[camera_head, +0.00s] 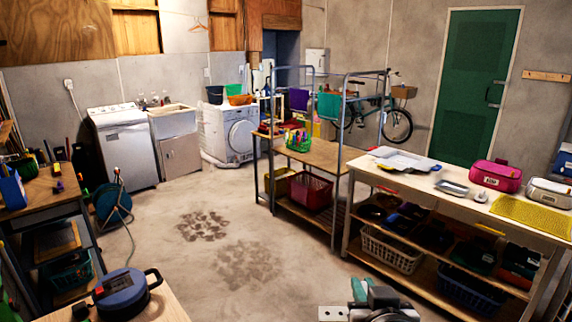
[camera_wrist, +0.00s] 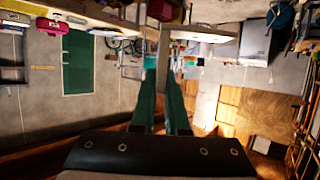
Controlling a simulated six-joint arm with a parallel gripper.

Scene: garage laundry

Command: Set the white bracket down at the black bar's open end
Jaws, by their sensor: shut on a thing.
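The white bracket (camera_head: 333,313) shows at the bottom edge of the head view as a pale plate with small dark holes, partly cut off by the frame. In the wrist view the bracket (camera_wrist: 205,33) has a pale upright part between my green fingers and a flat plate reaching right. My gripper (camera_wrist: 163,70) is shut on the upright part. In the head view my gripper (camera_head: 358,288) shows only in part, just right of the bracket plate. The bracket is held in the air. I cannot make out the black bar in either view.
A long workbench (camera_head: 400,184) on the right carries a grey tray (camera_head: 403,160), a pink case (camera_head: 496,176) and a yellow mat (camera_head: 533,216). A blue round pot (camera_head: 128,293) sits on a wooden top at the lower left. The middle floor is open.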

